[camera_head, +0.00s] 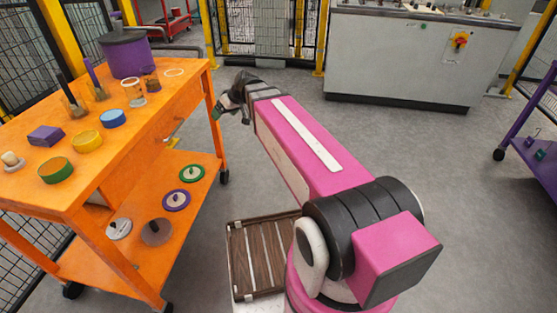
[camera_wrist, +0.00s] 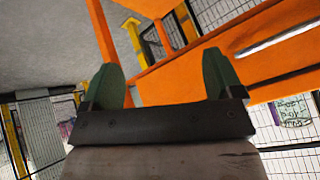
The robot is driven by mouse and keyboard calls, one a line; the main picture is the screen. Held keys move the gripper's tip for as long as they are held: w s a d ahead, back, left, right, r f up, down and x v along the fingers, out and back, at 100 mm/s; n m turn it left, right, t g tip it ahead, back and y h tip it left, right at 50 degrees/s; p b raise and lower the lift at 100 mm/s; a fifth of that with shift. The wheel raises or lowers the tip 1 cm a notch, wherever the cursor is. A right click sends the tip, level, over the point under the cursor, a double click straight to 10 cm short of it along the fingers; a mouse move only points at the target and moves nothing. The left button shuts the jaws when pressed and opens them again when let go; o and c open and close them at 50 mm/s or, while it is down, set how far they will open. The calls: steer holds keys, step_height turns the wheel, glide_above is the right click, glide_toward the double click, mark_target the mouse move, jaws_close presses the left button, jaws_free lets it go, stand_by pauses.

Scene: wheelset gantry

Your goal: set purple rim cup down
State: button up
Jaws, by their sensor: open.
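A round piece with a purple rim (camera_head: 176,200), a pale face and a dark middle lies on the lower shelf of the orange cart (camera_head: 190,90). I cannot tell for certain that it is the purple rim cup. My gripper (camera_head: 222,108) is just right of the cart, above and apart from that piece. In the wrist view my gripper (camera_wrist: 163,82) has two dark green fingers spread apart with nothing between them. The orange cart (camera_wrist: 275,40) fills the upper right behind the fingers. No purple-rimmed thing shows there.
A green-rimmed piece (camera_head: 191,174), a white disc (camera_head: 119,228) and a brown disc (camera_head: 157,231) share the lower shelf. The cart top holds a purple pot (camera_head: 125,52), a purple block (camera_head: 45,135), a blue piece (camera_head: 112,118) and others.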

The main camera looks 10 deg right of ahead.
steer(key=s+d+f+m+g+h, duration=0.3)
steer(key=s+d+f+m+h, duration=0.3)
steer(key=s+d+f, duration=0.9)
steer(key=d+f+m, duration=0.1)
steer(key=d, duration=0.2)
steer(key=shift+d+g, duration=0.3)
steer(key=shift+d, duration=0.1)
steer(key=shift+f, duration=0.1)
